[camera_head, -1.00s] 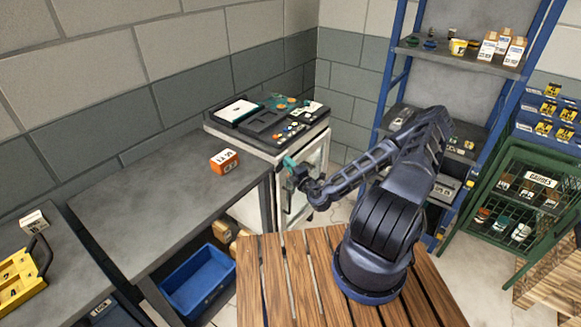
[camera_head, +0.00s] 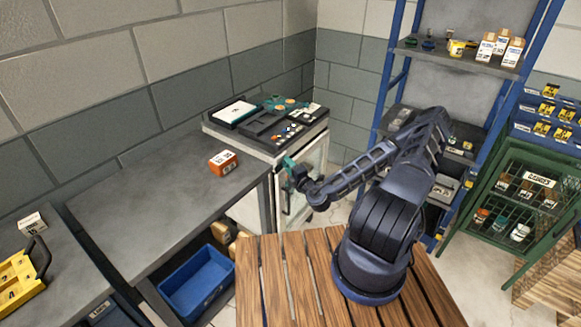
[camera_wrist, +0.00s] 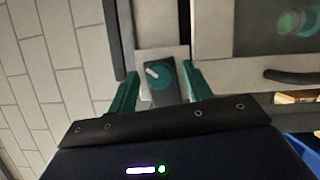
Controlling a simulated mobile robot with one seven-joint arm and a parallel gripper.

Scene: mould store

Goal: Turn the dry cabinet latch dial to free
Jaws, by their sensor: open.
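The dry cabinet (camera_head: 254,143) is a pale cabinet with a glazed door, in the middle of the head view. My gripper (camera_head: 288,168) is at its front there, and the dial is hidden. In the wrist view a dark door handle (camera_wrist: 290,76) shows at right.
Trays of small parts (camera_head: 268,122) lie on the cabinet top. A grey bench (camera_head: 150,205) with an orange box (camera_head: 222,162) stands at left, with a blue bin (camera_head: 197,282) below. A blue shelf rack (camera_head: 393,85) and a green cage (camera_head: 474,190) stand at right.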

